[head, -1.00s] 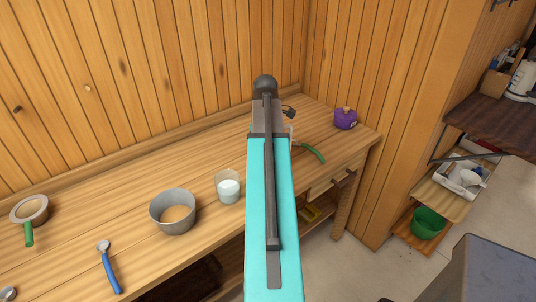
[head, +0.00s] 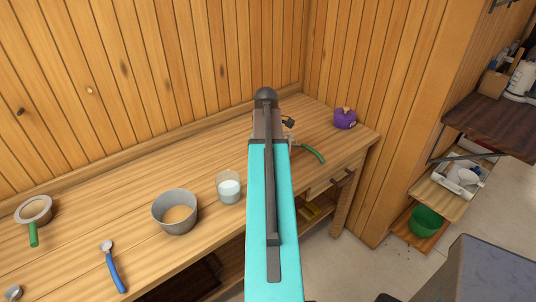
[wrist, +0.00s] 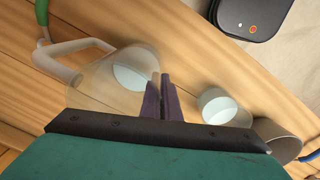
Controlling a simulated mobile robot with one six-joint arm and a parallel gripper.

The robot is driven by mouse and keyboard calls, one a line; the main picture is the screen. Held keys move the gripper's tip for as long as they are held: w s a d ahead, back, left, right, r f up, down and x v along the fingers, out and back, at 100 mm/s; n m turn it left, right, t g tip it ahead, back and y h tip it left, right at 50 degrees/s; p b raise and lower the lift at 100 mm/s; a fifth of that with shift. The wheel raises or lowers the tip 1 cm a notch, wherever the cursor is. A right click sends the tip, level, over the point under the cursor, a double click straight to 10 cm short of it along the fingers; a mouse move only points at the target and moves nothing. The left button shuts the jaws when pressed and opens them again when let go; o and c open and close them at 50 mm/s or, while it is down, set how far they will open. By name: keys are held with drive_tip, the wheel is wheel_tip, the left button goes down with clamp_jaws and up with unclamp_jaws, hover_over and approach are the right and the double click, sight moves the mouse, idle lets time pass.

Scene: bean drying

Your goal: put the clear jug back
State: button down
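The clear jug (wrist: 105,80) is see-through, with a pale handle at its left and a white disc-like area inside. It shows in the wrist view, left of and around my gripper's fingers. My gripper (wrist: 163,95) has its two dark purple fingers close together at the jug's right wall. One finger looks faded through the clear wall, so the wall appears pinched between them. Whether the jug rests on the bench or is lifted, I cannot tell. In the head view my turquoise arm hides most of the jug and the fingertips.
Left of my arm on the wooden bench (head: 130,190) stand a glass with white contents (head: 229,187) and a grey pot (head: 175,225). A strainer (head: 35,210) and a blue-handled tool (head: 112,268) lie farther left. A purple container (head: 345,119) stands at the right end.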

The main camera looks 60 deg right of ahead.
drive_tip(key=shift+f, duration=0.1)
drive_tip(key=c, duration=2)
unclamp_jaws()
drive_tip(key=shift+s+a+r+b, duration=0.1)
drive_tip(key=shift+r+b, duration=0.75)
drive_tip(key=shift+r, duration=2.2)
drive_tip(key=shift+s+r+b, duration=0.1)
drive_tip(key=shift+r+b, duration=0.7)
drive_tip(key=shift+r, duration=2.25)
drive_tip(key=shift+w, duration=0.15)
